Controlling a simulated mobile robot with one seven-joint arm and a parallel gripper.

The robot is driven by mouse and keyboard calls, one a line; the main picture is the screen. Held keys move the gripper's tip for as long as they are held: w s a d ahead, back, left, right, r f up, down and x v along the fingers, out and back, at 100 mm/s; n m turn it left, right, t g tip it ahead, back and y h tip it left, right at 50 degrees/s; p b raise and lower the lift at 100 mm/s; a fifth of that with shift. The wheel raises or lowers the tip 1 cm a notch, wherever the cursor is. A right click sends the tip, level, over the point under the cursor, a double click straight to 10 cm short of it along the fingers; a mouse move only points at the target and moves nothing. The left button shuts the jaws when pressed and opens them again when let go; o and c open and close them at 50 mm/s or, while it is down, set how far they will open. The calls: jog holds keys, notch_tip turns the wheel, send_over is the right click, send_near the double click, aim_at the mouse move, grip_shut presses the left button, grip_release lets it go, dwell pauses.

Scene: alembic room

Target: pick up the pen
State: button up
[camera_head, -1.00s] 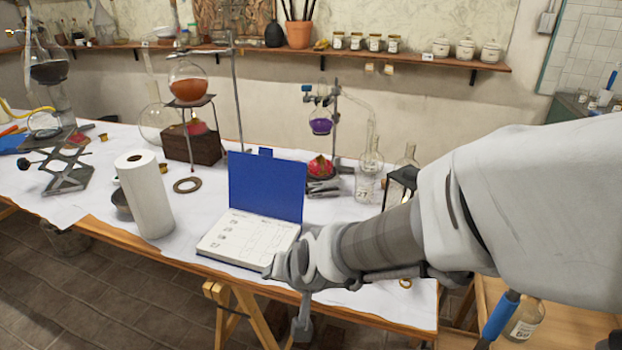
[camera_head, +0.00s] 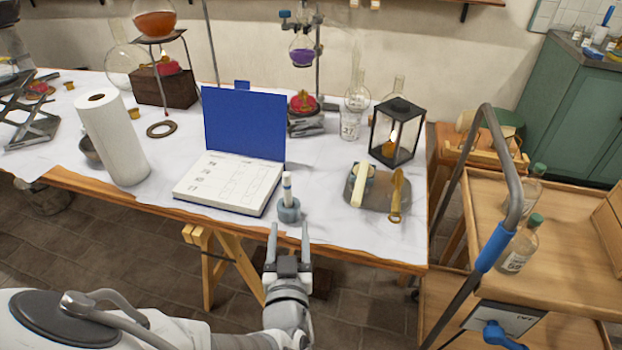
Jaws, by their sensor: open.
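A white pen-like stick (camera_head: 287,187) with a darker tip stands upright in a small blue-grey round holder (camera_head: 289,212) near the front edge of the white-covered table (camera_head: 330,235). Its lower end is hidden in the holder. My gripper (camera_head: 289,238) is just in front of the holder, at the table's front edge. Its two fingers point away from me and are spread apart, with nothing between them. They appear lined up with the holder, but I cannot tell their exact height or distance from it.
An open notebook (camera_head: 228,180) with a blue cover lies left of the holder. A grey tray (camera_head: 375,198) with a pale block and a brass tool lies right. A black lantern (camera_head: 397,130) stands behind it. A paper towel roll (camera_head: 112,140) is at left, a wooden cart (camera_head: 560,250) at right.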

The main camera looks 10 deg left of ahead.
aim_at(289, 187)
jog(key=shift+t, duration=0.3)
jog(key=b+x, duration=0.1)
jog(key=x, duration=0.3)
jog(key=b+x, duration=0.2)
jog(key=x, duration=0.2)
jog(key=b+x, duration=0.1)
jog(key=x, duration=0.3)
jog(key=shift+s+a+r+b, duration=0.1)
jog(key=shift+a+r+b, duration=0.1)
jog(key=shift+a+b, duration=0.15)
jog(key=x, duration=0.2)
jog(key=b+x, duration=0.1)
jog(key=x, duration=0.1)
jog(key=shift+a+f, duration=0.15)
jog(key=shift+f, duration=0.1)
jog(key=shift+w+a+r+b, duration=0.15)
jog(key=shift+w+b, duration=0.15)
jog(key=shift+w, duration=0.25)
grip_shut()
